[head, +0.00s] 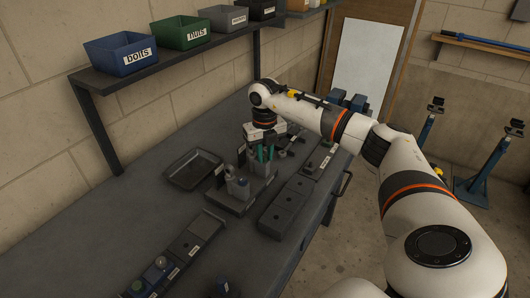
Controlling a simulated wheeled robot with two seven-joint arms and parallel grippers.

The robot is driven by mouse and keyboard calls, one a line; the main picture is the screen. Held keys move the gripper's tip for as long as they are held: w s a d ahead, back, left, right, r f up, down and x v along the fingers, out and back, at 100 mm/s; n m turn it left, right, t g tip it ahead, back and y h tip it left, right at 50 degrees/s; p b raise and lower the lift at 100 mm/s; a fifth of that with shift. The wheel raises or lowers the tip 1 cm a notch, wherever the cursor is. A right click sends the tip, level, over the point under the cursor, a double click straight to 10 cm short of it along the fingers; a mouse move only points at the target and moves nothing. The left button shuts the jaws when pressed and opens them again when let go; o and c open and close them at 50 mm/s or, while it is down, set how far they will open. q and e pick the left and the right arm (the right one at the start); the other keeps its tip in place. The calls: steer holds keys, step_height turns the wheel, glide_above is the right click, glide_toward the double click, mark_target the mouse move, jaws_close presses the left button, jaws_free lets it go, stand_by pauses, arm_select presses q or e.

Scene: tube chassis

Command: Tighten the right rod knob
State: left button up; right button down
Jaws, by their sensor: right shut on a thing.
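My right arm reaches in from the right, and its wrist points down over the far part of the bench. I cannot tell which is the right rod knob. My left gripper is not in view.
A black tray (193,169), a dark block with round recesses (285,209) and a labelled strip (178,252) lie on the bench (110,225). Bins, including a blue one (121,52), line the shelf above.

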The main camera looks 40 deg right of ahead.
mark_target(265, 156)
steer(key=shift+w+r, duration=0.1)
steer(key=shift+r, duration=0.1)
steer(key=c, duration=1.3)
jaws_free()
steer(key=shift+f, duration=0.1)
steer(key=shift+o, duration=0.2)
step_height(265, 156, up, 12)
steer(key=b, duration=0.2)
